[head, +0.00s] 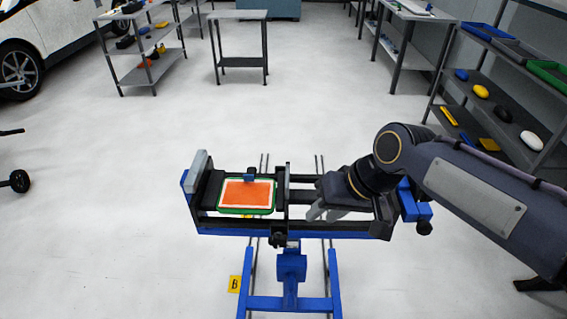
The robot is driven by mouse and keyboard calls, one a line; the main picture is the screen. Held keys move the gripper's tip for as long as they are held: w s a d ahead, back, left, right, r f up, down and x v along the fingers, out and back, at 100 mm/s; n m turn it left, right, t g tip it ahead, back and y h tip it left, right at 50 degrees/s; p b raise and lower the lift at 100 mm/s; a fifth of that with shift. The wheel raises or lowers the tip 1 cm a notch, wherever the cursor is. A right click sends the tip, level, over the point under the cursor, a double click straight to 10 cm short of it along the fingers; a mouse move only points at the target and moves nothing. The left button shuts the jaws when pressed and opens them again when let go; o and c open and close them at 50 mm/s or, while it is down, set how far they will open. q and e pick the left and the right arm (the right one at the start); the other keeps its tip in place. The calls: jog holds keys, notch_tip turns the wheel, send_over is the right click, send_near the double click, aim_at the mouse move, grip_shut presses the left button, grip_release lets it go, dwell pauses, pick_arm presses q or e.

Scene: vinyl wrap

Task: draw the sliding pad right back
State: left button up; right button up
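A blue and black bench frame (350,231) stands in front of me. An orange panel with a green rim (247,194) lies on its left half, with a small blue block (249,177) at the panel's back edge. A dark upright crosspiece (284,200) crosses the frame just right of the panel; I cannot tell for sure which part is the sliding pad. My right gripper (325,214) points down over the frame's right half, right of the crosspiece. Its grey fingertips show, but their gap and any contact are unclear. My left gripper is out of view.
A grey end plate (199,166) rises at the frame's left end, and blue blocks (414,205) sit at its right end. A yellow tag marked B (234,284) is near the blue base. A loaded shelf (500,100) stands at the right.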

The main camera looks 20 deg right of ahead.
jog(key=w+d+r+m+g+p, duration=0.1)
jog(key=w+d+r+g, duration=0.15)
jog(key=w, duration=0.65)
jog(key=m+h+p, duration=0.1)
jog(key=h+p, duration=0.1)
send_near(288, 175)
jog(key=shift+g, duration=0.35)
jog(key=f, duration=0.2)
jog(key=w+f, duration=0.1)
jog(key=f, duration=0.2)
jog(key=a+f, duration=0.1)
jog(key=f, duration=0.1)
jog(key=shift+w+a+f, duration=0.1)
jog(key=shift+w+f, duration=0.1)
jog(key=shift+f, duration=0.15)
grip_shut()
